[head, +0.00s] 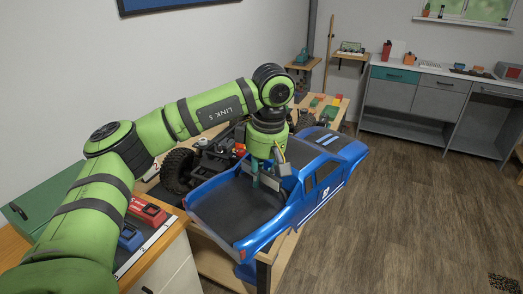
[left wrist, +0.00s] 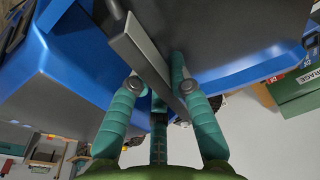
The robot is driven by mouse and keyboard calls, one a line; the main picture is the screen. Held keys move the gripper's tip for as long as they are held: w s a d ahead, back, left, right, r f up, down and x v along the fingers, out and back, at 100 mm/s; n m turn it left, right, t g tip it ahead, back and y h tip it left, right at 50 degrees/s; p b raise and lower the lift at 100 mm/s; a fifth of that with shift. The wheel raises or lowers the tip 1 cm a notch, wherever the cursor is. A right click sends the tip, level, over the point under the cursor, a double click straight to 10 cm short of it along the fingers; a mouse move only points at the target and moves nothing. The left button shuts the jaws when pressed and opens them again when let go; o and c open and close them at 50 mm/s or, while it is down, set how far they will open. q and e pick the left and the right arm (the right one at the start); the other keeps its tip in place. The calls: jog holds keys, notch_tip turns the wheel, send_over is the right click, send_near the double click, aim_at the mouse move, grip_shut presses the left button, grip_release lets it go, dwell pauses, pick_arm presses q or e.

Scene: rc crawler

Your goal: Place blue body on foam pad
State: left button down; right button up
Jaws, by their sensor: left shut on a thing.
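The blue body (head: 331,180), a pickup shell with a dark bed and white stripes, is over the near part of the wooden workbench and sticks out past its right edge. My left gripper (head: 266,178) reaches down at the cab's rear end and is shut on the body. In the left wrist view, the teal fingers of the left gripper (left wrist: 158,80) close about a grey bar at the blue body (left wrist: 235,72). I cannot tell whether the body touches the bench. I cannot make out the foam pad. My right gripper is not in view.
The crawler chassis with black wheels (head: 178,171) stands behind the body on the bench. A red device (head: 147,210) and a blue device (head: 131,237) lie on a nearer counter. Small coloured bins (head: 328,108) are at the bench's far end.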

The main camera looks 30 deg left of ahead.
pick_arm(q)
jog(key=s+d+f+m, duration=0.4)
jog(key=s+f+m, duration=0.1)
jog(key=f, duration=0.3)
jog(key=s+d+f+m+h, duration=0.1)
jog(key=s+d+f+m, duration=0.3)
jog(key=f, duration=0.4)
jog(key=s+d+f+m+t, duration=0.1)
jog(key=s+d+f+m, duration=0.3)
jog(key=s+f+m, duration=0.2)
notch_tip(320, 180, down, 2)
jog(key=shift+s+f+m+h, duration=0.25)
jog(key=shift+s+m+h, duration=0.05)
jog(key=shift+s+m, duration=0.15)
jog(key=shift+a, duration=0.2)
jog(key=shift+d, duration=0.1)
